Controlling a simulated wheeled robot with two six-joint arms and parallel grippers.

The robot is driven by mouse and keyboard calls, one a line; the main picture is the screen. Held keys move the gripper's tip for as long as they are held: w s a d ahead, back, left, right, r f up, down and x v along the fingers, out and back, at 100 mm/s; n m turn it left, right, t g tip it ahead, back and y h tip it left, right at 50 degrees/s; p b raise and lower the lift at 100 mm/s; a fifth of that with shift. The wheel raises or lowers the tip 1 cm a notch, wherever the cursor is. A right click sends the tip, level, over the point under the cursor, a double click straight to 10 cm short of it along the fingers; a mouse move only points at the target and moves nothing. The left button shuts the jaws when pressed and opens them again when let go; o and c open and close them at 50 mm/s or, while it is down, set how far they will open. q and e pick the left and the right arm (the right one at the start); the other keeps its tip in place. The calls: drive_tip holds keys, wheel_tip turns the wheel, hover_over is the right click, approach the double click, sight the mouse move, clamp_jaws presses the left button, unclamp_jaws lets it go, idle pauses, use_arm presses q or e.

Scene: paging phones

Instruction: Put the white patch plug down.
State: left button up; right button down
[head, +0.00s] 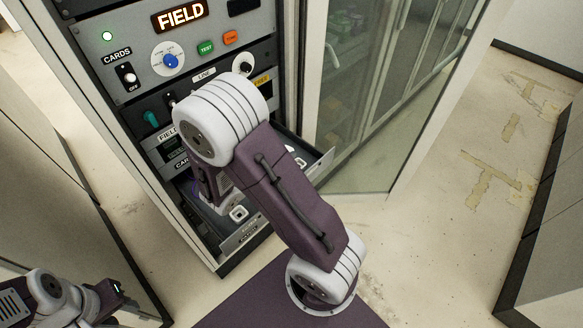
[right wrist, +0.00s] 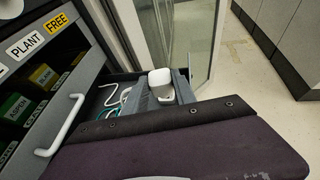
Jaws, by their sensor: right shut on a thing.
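The white patch plug (right wrist: 160,78) is a rounded white block in the right wrist view. My right gripper (right wrist: 163,92) is shut on it, with grey fingers on both sides, over the open drawer (right wrist: 120,78). In the head view, my right arm covers most of that gripper and the held plug. A small white square piece (head: 238,213) shows in the drawer's near part; I cannot tell whether it is another plug. My left gripper (head: 116,292) is at the lower left, away from the rack, and its jaw opening is unclear.
The grey rack (head: 130,55) has knobs, buttons and a lit FIELD sign (head: 180,15). White cables (right wrist: 112,95) lie in the drawer. A white handle (right wrist: 66,125) sticks out from the rack's front. A glass-door cabinet (head: 365,110) stands to the right.

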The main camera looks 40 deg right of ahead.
drive_tip(key=s+d+m+g+b, duration=0.2)
drive_tip(key=s+d+g+b, duration=0.1)
drive_tip(key=s+d+b, duration=0.6)
drive_tip(key=shift+h, duration=0.3)
drive_tip(key=w+f, duration=0.2)
drive_tip(key=w, duration=0.2)
drive_tip(key=w+a+f, duration=0.1)
drive_tip(key=w+f, duration=0.1)
drive_tip(key=w, duration=0.2)
drive_tip(key=w+f+p, duration=0.1)
drive_tip(key=w+f, duration=0.2)
drive_tip(key=w, duration=0.1)
drive_tip(key=shift+a+f, duration=0.1)
drive_tip(key=shift+a, duration=0.25)
wheel_tip(320, 180, down, 4)
drive_tip(key=shift+r+b, duration=0.25)
drive_tip(key=shift+b, duration=0.2)
drive_tip(key=shift+w+f, duration=0.1)
drive_tip(key=shift+f, duration=0.2)
